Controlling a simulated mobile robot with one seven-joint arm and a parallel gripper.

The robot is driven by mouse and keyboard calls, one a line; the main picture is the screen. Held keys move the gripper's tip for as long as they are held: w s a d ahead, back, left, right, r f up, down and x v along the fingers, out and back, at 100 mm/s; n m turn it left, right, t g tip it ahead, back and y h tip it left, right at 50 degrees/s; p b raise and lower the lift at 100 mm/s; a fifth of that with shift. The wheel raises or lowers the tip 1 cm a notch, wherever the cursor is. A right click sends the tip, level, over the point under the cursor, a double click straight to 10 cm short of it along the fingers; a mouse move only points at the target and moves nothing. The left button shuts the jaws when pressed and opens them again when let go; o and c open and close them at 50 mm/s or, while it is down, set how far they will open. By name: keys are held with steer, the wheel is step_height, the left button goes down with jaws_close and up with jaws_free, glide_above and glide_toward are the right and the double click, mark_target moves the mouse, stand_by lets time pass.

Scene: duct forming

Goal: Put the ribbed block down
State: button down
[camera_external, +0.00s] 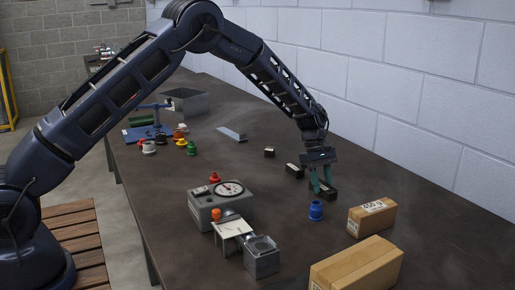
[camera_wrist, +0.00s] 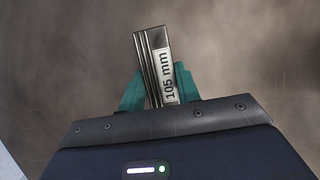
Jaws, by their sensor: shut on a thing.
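The ribbed block is a dark metal bar with grooves along one side and a white "105 mm" label. It shows in the wrist view (camera_wrist: 157,62) between the teal fingers of my gripper (camera_wrist: 160,92), which are shut on it. In the external view my gripper (camera_external: 320,184) points down over the right part of the table, with the dark block (camera_external: 330,194) at its fingertips. The block is close to the tabletop; I cannot tell whether it touches. Its lower end in the wrist view is hidden by my gripper.
Two small dark blocks (camera_external: 294,170) (camera_external: 269,153) lie behind my gripper. A blue knobbed weight (camera_external: 316,211) stands just in front. Cardboard boxes (camera_external: 371,219) (camera_external: 356,265) are at the front right, and a dial gauge box (camera_external: 220,204) is at the left. The dark table (camera_external: 400,180) is clear at right.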

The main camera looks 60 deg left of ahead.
steer(key=c, duration=1)
jaws_free()
